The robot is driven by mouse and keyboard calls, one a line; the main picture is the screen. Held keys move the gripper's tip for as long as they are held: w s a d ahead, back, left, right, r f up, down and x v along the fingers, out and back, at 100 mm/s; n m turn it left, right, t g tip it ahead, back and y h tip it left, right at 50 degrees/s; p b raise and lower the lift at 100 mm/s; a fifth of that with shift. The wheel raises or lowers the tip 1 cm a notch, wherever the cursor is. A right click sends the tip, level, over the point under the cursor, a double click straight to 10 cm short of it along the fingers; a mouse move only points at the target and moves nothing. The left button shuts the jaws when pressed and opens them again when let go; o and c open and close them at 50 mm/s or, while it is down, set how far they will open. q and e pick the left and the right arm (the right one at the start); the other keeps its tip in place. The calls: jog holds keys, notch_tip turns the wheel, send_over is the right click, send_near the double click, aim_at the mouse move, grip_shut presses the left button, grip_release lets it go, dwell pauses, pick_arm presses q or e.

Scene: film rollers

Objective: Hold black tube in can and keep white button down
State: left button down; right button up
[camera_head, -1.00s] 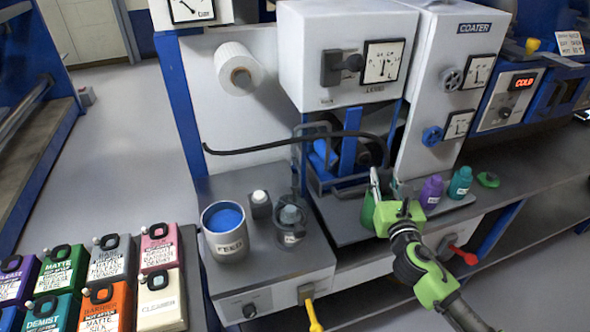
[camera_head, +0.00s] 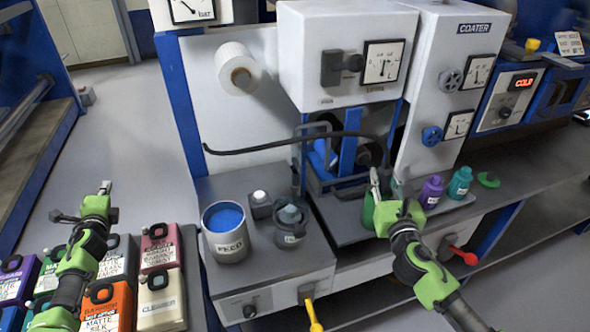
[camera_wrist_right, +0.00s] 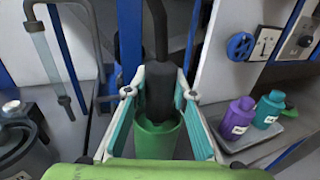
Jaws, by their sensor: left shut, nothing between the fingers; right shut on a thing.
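The black tube (camera_head: 270,143) arches from the back panel to the right. In the right wrist view its thick dark end (camera_wrist_right: 160,92) hangs down into a green can (camera_wrist_right: 157,143), which shows in the head view (camera_head: 368,211) too. My right gripper (camera_head: 376,178) is shut on the tube's thick end, at the can's mouth; its pads also show in the wrist view (camera_wrist_right: 162,76). The white button (camera_head: 259,196) sits on a small dark block beside the FEED can (camera_head: 226,247), which holds blue liquid. My left gripper (camera_head: 105,187) is shut and empty, well left of the button.
Purple (camera_head: 431,191) and teal (camera_head: 460,182) bottles stand on a tray right of my right gripper. Several coloured containers, including a cream one (camera_head: 161,300), fill the lower left bench.

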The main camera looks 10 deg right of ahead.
pick_arm(q)
jog(key=w+d+r+n+g, duration=0.1)
jog(key=w+d+n, duration=0.1)
jog(key=d, duration=0.5)
jog(key=w+d+r+n+g, duration=0.1)
jog(key=w+d+r+n, duration=0.15)
jog(key=d, duration=0.35)
notch_tip(320, 180, up, 2)
jog(key=n+g+h, duration=0.1)
jog(key=n+g, duration=0.3)
jog(key=g, duration=0.4)
send_over(260, 195)
jog(key=shift+f, duration=3.2)
jog(key=shift+f, duration=0.25)
jog(key=shift+h, duration=0.3)
